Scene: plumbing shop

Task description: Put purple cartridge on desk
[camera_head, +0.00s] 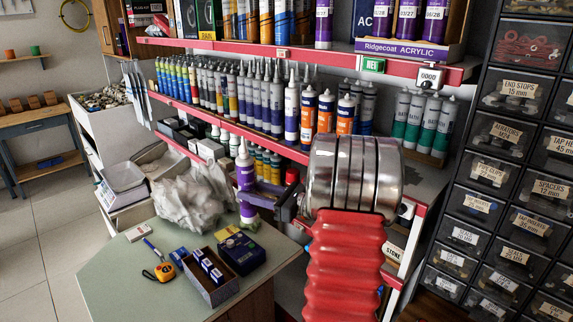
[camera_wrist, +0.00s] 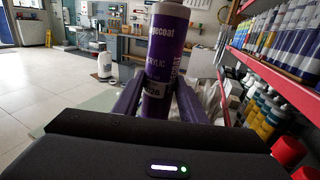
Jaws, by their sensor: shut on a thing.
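The purple cartridge (camera_head: 245,182) is upright with its white nozzle up. It also fills the middle of the wrist view (camera_wrist: 165,55), between the two fingers. My gripper (camera_head: 258,191) is shut on it. In the head view the cartridge shows over the back edge of the pale green desk (camera_head: 162,252), beside a crumpled pale sheet. Whether its base touches the desk I cannot tell. In the wrist view its lower end is hidden behind my gripper's body.
On the desk are an open box with small blue-and-white packs (camera_head: 213,283), a dark box (camera_head: 241,252), an orange tape measure (camera_head: 160,272) and a crumpled sheet (camera_head: 190,200). The desk's front left is clear. Shelves of cartridges (camera_head: 230,95) stand behind; drawers (camera_head: 500,170) stand right.

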